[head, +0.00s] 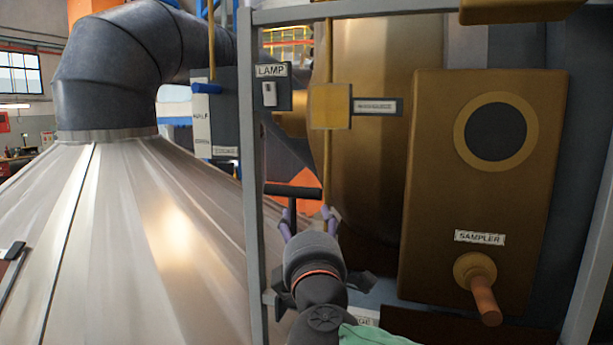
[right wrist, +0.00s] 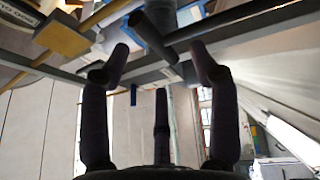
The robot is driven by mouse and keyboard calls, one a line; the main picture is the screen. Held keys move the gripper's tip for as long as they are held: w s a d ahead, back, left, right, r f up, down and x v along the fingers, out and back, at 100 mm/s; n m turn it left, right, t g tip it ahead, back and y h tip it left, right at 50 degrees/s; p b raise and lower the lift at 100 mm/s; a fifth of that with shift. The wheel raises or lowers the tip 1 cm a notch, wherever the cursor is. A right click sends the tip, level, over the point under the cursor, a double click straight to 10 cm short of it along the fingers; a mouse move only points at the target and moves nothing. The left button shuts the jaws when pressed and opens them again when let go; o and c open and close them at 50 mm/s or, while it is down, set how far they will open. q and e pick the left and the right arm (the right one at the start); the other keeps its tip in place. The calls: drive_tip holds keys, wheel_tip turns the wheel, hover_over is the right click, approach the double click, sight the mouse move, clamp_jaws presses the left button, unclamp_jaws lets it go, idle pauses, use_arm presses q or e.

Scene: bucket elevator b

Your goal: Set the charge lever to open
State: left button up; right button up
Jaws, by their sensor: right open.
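A black T-shaped lever (head: 293,191) stands behind the frame's upright post in the head view, its crossbar level and its stem upright. I take it for the charge lever; a label ending in "GE" (head: 364,317) is partly hidden below it. My right gripper (head: 309,214) is open, its fingers pointing up around or just in front of the stem; I cannot tell if they touch it. In the right wrist view the open fingers (right wrist: 158,62) show with a dark bar (right wrist: 152,36) beyond and between their tips. My left gripper is not in view.
A grey metal frame (head: 256,180) stands close to my right gripper. A brown sampler box (head: 425,200) with a copper handle (head: 485,295) is at the right. A lamp switch (head: 269,94) and a blue-handled lever (head: 206,88) are above. A large metal cone (head: 130,240) fills the left.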

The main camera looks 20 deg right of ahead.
sight(307, 193)
drive_tip(key=p+x, duration=0.1)
drive_tip(key=x, duration=0.2)
drive_tip(key=r+p+x, duration=0.1)
drive_tip(key=x, duration=0.3)
drive_tip(key=r+p+x, duration=0.1)
drive_tip(key=x, duration=0.2)
drive_tip(key=shift+d, duration=0.4)
clamp_jaws()
